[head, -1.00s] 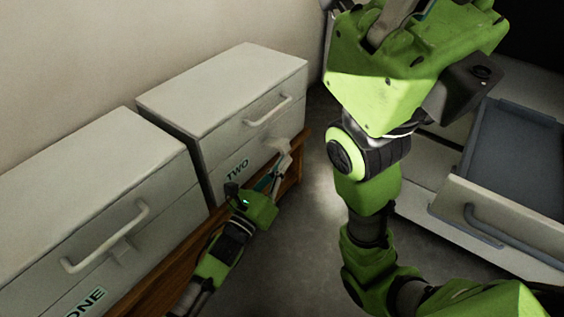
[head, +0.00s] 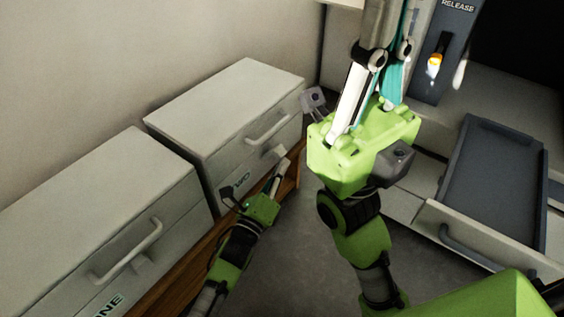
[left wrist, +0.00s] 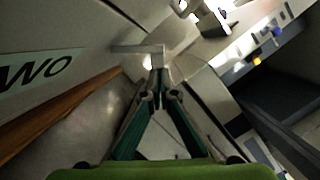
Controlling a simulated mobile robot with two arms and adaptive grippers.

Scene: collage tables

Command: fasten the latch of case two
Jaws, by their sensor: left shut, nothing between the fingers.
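Case two (head: 220,100) is a pale grey box with a handle (head: 268,128) on its front and a TWO label (head: 236,187), partly covered by my left arm. A small pale latch piece (head: 274,152) sits on its front below the handle. My left gripper (head: 284,164) is shut and empty, its tips close by the latch piece. In the left wrist view its fingertips (left wrist: 157,65) meet beside a pale bar (left wrist: 138,49); contact is unclear. My right gripper (head: 375,70) points up at the top of the head view, and its tips are not clear.
Case one (head: 100,200) stands left of case two, on the same wooden shelf (head: 185,265). At the right is an open drawer (head: 480,240) with a dark tray (head: 490,185). Behind it stands a dark RELEASE panel (head: 440,60) with a lit orange switch. Grey floor lies between.

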